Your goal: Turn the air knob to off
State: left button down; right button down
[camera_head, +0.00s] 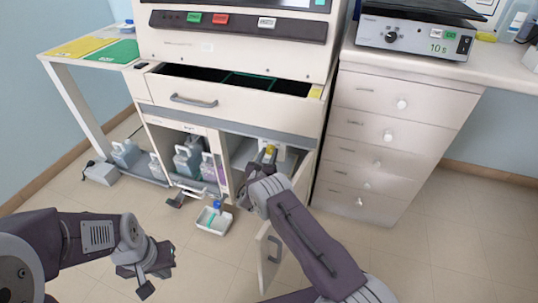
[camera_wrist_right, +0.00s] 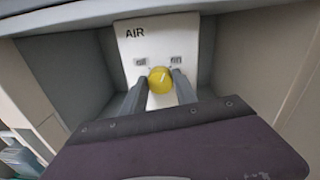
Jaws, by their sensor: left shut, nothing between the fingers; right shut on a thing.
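The yellow air knob (camera_wrist_right: 160,80) sits on a white panel (camera_wrist_right: 130,45) marked AIR, inside the open lower cabinet. Small labels left and right above the knob are too blurred to read. My right gripper (camera_wrist_right: 160,93) has a finger on either side of the knob and is shut on it. In the head view the knob (camera_head: 270,149) shows as a small yellow spot just past my right gripper (camera_head: 268,157). My left gripper (camera_head: 150,268) is shut and empty, low over the floor at the left, far from the knob.
The cabinet door (camera_head: 269,255) stands open beside my right arm. A drawer (camera_head: 205,103) is pulled out above. A white tray (camera_head: 214,220) lies on the floor in front. Bottles (camera_head: 188,158) stand in the left compartment. The floor at the right is clear.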

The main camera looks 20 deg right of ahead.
jog(key=n, duration=0.7)
jog(key=shift+a+f+b, duration=0.1)
jog(key=shift+f+b, duration=0.05)
jog(key=shift+b, duration=0.2)
jog(key=n, duration=0.6)
jog(key=shift+w+n+g+h+b, duration=0.1)
jog(key=shift+n+g+h+b, duration=0.2)
jog(key=shift+g+b, duration=0.1)
jog(key=shift+f, duration=0.1)
jog(key=c, duration=0.9)
grip_release()
jog(key=shift+c, duration=0.2)
jog(key=shift+s+a+r+p, duration=0.2)
jog(key=shift+a+p, duration=0.05)
jog(key=shift+p, duration=0.05)
jog(key=p+v, duration=0.4)
jog(key=v, duration=0.4)
jog(key=shift+s, duration=0.3)
